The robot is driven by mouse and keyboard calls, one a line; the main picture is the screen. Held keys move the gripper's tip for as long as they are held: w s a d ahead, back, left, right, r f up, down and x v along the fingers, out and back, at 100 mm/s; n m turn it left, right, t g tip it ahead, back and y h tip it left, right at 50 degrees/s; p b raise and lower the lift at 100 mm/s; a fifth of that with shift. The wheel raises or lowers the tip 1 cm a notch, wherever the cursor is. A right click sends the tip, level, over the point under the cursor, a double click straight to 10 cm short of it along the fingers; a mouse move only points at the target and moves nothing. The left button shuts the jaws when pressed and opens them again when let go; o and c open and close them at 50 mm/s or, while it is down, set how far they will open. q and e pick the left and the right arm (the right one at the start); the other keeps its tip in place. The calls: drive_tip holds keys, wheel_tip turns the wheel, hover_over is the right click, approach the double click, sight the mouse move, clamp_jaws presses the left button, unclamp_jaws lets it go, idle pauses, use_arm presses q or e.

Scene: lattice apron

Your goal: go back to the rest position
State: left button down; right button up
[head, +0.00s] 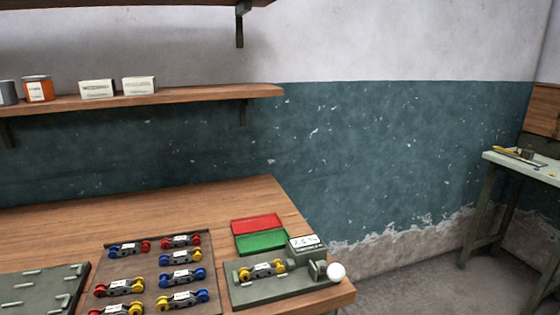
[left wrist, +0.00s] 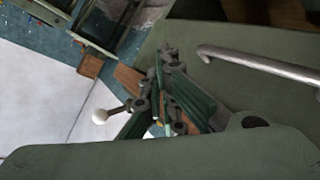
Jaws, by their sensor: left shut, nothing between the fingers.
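My left gripper (left wrist: 166,62) shows in the middle of the left wrist view as dark linkages with green bars. Its fingers are together and nothing shows between them. It does not appear in the head view. My right gripper is in neither view.
In the head view the wooden bench (head: 150,205) bears a board (head: 197,245) of several small wheeled parts. A grey-green fixture (head: 290,292) with a white knob (head: 336,271) holds one such part. Behind it lie a red tray (head: 257,224) and a green tray (head: 261,241). A shelf (head: 200,96) hangs above.

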use_arm(q)
drive_tip(key=s+a+f+m+g+y, duration=0.1)
drive_tip(key=s+a+f+g+y, duration=0.25)
drive_tip(key=s+a+f, duration=0.45)
drive_tip(key=s+a+f+m+g+y, duration=0.1)
drive_tip(key=s+a+f+g+y, duration=0.3)
drive_tip(key=s+a, duration=0.55)
wheel_tip(320, 180, down, 25)
drive_tip(key=s+d+y+p, duration=0.1)
drive_tip(key=s, duration=0.1)
drive_tip(key=s+a+f+g+p, duration=0.1)
drive_tip(key=s+a+f, duration=0.1)
drive_tip(key=s+f, duration=1.4)
drive_tip(key=shift+s+a, duration=0.35)
drive_tip(key=shift+s, duration=0.2)
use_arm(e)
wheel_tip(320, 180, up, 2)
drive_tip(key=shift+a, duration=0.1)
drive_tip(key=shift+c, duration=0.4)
